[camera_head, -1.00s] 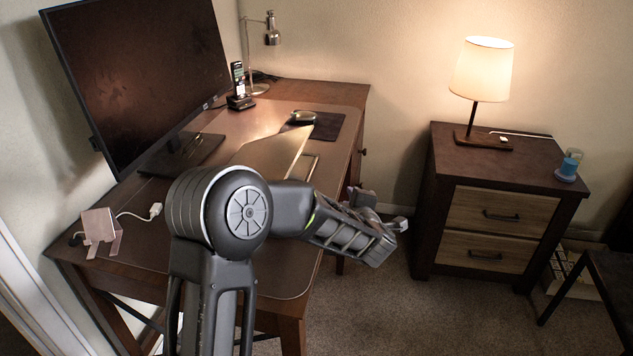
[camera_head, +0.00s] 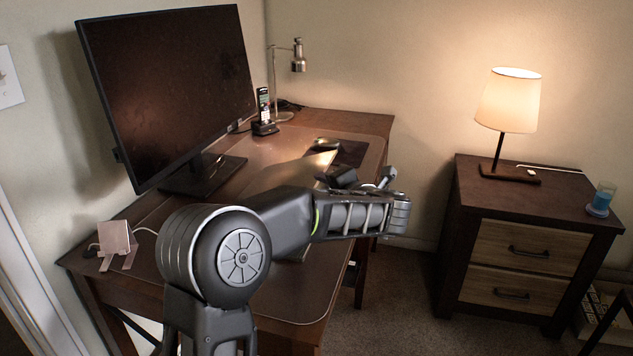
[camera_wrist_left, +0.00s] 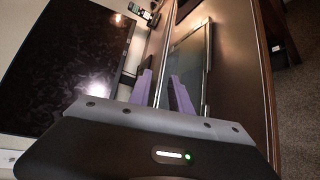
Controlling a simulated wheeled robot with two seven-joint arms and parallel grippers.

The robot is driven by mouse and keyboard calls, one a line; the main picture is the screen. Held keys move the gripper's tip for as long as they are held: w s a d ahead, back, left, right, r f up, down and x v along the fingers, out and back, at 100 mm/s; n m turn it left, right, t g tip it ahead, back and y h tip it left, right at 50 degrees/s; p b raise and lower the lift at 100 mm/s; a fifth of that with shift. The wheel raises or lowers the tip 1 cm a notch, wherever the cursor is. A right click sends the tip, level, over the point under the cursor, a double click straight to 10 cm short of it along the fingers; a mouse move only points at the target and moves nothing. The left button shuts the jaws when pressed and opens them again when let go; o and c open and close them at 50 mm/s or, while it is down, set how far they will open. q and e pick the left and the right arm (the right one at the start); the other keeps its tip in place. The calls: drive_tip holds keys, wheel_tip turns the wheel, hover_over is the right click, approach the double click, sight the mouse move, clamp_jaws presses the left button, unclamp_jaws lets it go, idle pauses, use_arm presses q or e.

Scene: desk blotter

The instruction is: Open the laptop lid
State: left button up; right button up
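The laptop (camera_head: 288,174) lies on the desk blotter, a thin pale-gold shape largely hidden behind my left arm in the head view. Its lid looks partly raised, but the angle is unclear. In the wrist view, the laptop (camera_wrist_left: 191,62) appears as a dark panel with a pale edge, just beyond the fingers. My left gripper (camera_wrist_left: 160,76) has two purple fingers spread apart beside the laptop's near left part. Contact with the lid cannot be made out. In the head view, the left hand (camera_head: 380,182) extends over the desk's right side. The right gripper is not in view.
A large monitor (camera_head: 168,95) stands left of the laptop. Behind are a phone in a dock (camera_head: 264,115), a desk lamp (camera_head: 297,62) and a mouse (camera_head: 324,145). A small stand (camera_head: 117,240) sits front left. A nightstand (camera_head: 533,200) is at right; the front blotter is clear.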

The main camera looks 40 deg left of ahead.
use_arm(q)
drive_tip(key=x, duration=0.5)
clamp_jaws()
drive_tip(key=shift+f, duration=0.1)
idle(1.3)
